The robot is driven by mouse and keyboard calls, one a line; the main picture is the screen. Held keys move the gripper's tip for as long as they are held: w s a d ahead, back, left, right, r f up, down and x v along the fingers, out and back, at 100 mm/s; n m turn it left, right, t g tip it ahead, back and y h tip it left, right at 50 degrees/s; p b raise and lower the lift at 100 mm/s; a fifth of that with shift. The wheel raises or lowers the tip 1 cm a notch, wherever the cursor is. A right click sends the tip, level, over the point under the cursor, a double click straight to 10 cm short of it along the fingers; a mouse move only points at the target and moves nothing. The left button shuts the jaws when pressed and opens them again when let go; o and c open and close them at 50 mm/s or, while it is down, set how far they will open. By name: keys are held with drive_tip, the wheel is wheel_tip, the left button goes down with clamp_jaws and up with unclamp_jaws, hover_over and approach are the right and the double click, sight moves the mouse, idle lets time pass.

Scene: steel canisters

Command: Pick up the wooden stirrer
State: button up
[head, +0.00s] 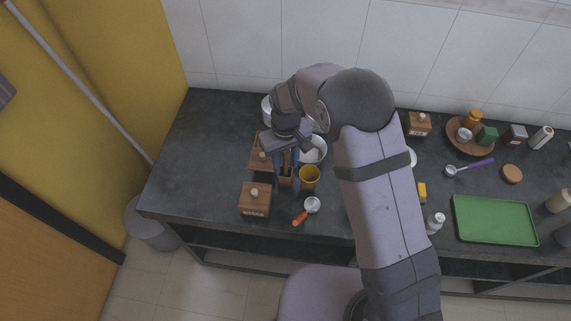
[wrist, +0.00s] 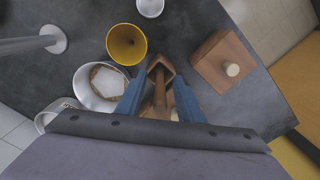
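The wooden stirrer (wrist: 159,92) is a brown stick in the wrist view, with one end in or over a square wooden holder (wrist: 161,67). My gripper (wrist: 162,78) has its two blue fingers on either side of the stirrer and holder, apart, with visible gaps. I see no clear contact with the stirrer. In the head view my gripper (head: 285,168) points down over the brown holder (head: 286,182); the stirrer is mostly hidden there by the fingers and wrist.
A yellow cup (head: 309,178) and a white bowl with pale contents (wrist: 105,83) stand close beside the holder. A wooden box with a knob (head: 255,200) is near the front edge. An orange-handled scoop (head: 305,212) lies in front. A green tray (head: 495,221) is far right.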

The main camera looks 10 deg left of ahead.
clamp_jaws()
wheel_tip(320, 180, up, 10)
drive_tip(key=b, duration=0.2)
drive_tip(key=shift+b, duration=0.4)
drive_tip(key=w+d+f+t+p, duration=0.1)
drive_tip(key=w+d+t+p, duration=0.1)
drive_tip(key=w+d+p, duration=0.4)
drive_tip(key=shift+w+p, duration=0.5)
drive_tip(key=shift+w, duration=0.75)
